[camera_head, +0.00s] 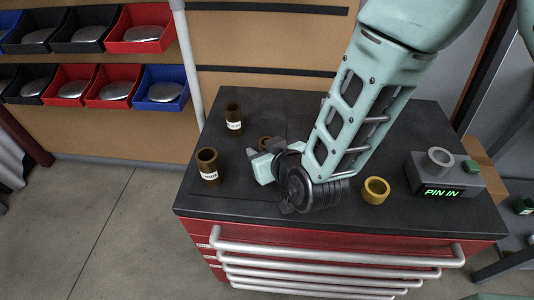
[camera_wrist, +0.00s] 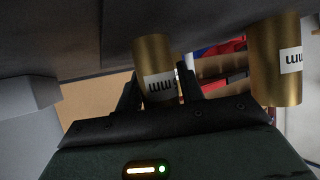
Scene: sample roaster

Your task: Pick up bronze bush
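Two upright bronze-brown bushes with white labels stand on the dark cabinet top: a front-left bush (camera_head: 208,166) and a back bush (camera_head: 233,119). A third brownish piece (camera_head: 265,143) is mostly hidden behind my gripper (camera_head: 262,166). Another labelled bush (camera_wrist: 278,60) is to the right, outside the fingers.
A yellow ring (camera_head: 376,190) lies right of my arm. A grey box (camera_head: 445,177) reading "PIN IN" carries a grey ring (camera_head: 441,157) and a green button. Red drawers with long handles (camera_head: 335,245) form the front edge. Bins (camera_head: 140,30) line the back wall.

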